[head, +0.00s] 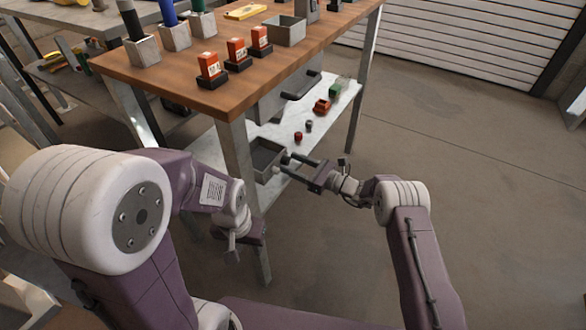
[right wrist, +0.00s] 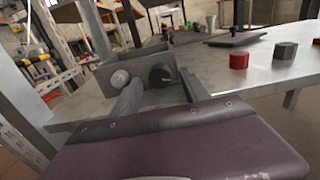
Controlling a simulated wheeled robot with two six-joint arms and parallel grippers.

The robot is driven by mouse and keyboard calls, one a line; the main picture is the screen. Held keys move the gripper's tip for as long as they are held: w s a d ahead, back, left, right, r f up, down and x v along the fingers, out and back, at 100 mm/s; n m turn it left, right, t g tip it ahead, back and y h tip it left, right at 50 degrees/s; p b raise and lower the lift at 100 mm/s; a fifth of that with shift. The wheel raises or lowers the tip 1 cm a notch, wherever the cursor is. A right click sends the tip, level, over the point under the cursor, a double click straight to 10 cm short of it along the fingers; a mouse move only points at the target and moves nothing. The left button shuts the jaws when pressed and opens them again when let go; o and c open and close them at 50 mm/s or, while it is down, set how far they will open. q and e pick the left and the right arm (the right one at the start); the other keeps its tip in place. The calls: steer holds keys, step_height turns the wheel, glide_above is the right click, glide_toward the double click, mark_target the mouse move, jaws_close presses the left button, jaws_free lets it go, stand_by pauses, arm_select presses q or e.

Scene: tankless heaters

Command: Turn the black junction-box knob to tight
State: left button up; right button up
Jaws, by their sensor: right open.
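The black knob (right wrist: 162,74) sits on the side of a grey open-topped box (right wrist: 105,72) on the lower metal shelf. In the head view the box (head: 268,150) is at the shelf's near end, and the knob (head: 285,160) is small and partly hidden by my gripper. My right gripper (head: 284,163) is open and reaches in from the right. In the right wrist view its fingers (right wrist: 155,84) lie on either side of the knob, with a gap; I cannot tell whether they touch it. My left gripper (head: 233,248) hangs by the front table leg, too small to read.
On the shelf (head: 278,128) lie a red knob (head: 298,137), a grey nut (head: 309,126), a red part (head: 321,106) and a green part (head: 336,90). The wooden tabletop (head: 180,80) overhangs above. A table leg (head: 240,190) stands left of the box. The floor at right is clear.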

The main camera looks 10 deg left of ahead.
steer(key=shift+a, duration=0.15)
jaws_close()
steer(key=shift+m+p, duration=0.3)
steer(key=shift+m, duration=0.4)
jaws_free()
